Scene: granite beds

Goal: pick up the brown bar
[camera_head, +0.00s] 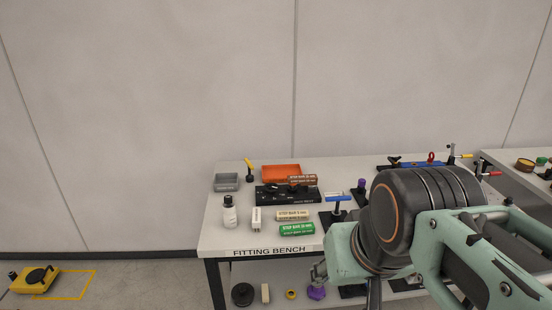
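The brown bar (303,180) lies on the fitting bench, towards the back. It is a small brown block with pale lettering on its front, behind the right part of a black fixture and beside the orange tray. The fixture hides part of its lower edge. My arm fills the lower right of the view, to the right of the bar and apart from it. I cannot make out my gripper's fingers in this view.
On the fitting bench (216,238) stand a black fixture (275,195), an orange tray (276,173), a grey tray (226,182), a white bottle (229,213), a cream bar (293,215), a green bar (297,230) and a blue-handled tool (337,198). A yellow device (36,281) is on the floor.

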